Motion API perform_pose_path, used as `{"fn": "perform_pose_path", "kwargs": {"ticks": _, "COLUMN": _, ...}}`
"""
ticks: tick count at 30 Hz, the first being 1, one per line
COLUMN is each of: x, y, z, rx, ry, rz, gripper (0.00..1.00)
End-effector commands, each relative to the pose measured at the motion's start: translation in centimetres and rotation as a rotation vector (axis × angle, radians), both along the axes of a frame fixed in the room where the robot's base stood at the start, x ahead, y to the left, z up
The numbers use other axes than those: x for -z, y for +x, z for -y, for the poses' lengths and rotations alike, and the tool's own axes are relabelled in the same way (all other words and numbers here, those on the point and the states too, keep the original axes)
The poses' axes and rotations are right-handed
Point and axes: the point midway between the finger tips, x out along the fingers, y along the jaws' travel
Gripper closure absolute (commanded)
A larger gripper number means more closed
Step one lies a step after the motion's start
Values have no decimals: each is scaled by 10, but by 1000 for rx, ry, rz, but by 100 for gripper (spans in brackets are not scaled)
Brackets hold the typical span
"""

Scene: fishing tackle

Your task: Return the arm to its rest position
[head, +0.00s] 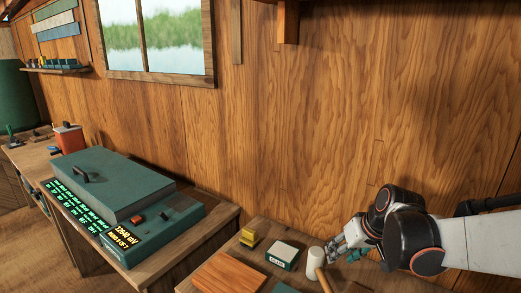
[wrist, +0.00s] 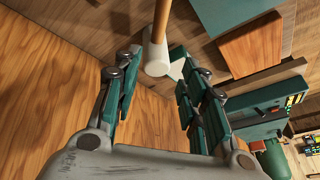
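My gripper (head: 346,246) is at the lower right of the head view, held low over the bench. In the wrist view my gripper (wrist: 160,62) has its two green-padded fingers spread apart, with nothing clasped between them. A mallet with a white head (head: 316,259) and wooden handle is just left of the fingers in the head view. In the wrist view the mallet head (wrist: 156,58) shows around the fingertip gap, seemingly beyond the tips. Whether a finger touches it is hard to tell.
The bench holds a small white-topped green box (head: 283,254), a yellow block (head: 249,238) and a wooden board (head: 230,273). A large green case with a lit display (head: 123,238) stands at left. The wooden wall (head: 330,130) rises close behind my arm.

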Motion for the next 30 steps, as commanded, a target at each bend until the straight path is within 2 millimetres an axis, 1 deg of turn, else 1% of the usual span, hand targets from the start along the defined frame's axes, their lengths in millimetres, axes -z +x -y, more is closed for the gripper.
{"fn": "perform_pose_path", "kwargs": {"ticks": 1, "x": -19, "y": -4, "z": -6, "rx": 15, "ry": -21, "rz": 34, "gripper": 61}}
{"fn": "perform_pose_path", "kwargs": {"ticks": 3, "x": -41, "y": -5, "z": -10, "rx": 43, "ry": -53, "rz": 91, "gripper": 61}}
{"fn": "perform_pose_path", "kwargs": {"ticks": 4, "x": -49, "y": -7, "z": -13, "rx": 53, "ry": -62, "rz": 115, "gripper": 61}}
{"fn": "perform_pose_path", "kwargs": {"ticks": 8, "x": -76, "y": -25, "z": -21, "rx": 82, "ry": -94, "rz": 180, "gripper": 61}}
{"fn": "perform_pose_path", "kwargs": {"ticks": 9, "x": -78, "y": -34, "z": -23, "rx": 87, "ry": -101, "rz": 187, "gripper": 61}}
{"fn": "perform_pose_path", "kwargs": {"ticks": 16, "x": -79, "y": -98, "z": -33, "rx": 97, "ry": -128, "rz": 182, "gripper": 61}}
{"fn": "perform_pose_path", "kwargs": {"ticks": 21, "x": -72, "y": -141, "z": -37, "rx": 104, "ry": -147, "rz": 183, "gripper": 61}}
{"fn": "perform_pose_path", "kwargs": {"ticks": 24, "x": -67, "y": -161, "z": -38, "rx": 107, "ry": -157, "rz": 184, "gripper": 61}}
{"fn": "perform_pose_path", "kwargs": {"ticks": 27, "x": -62, "y": -174, "z": -39, "rx": 111, "ry": -163, "rz": 186, "gripper": 61}}
{"fn": "perform_pose_path", "kwargs": {"ticks": 30, "x": -60, "y": -179, "z": -39, "rx": 112, "ry": -167, "rz": 186, "gripper": 61}}
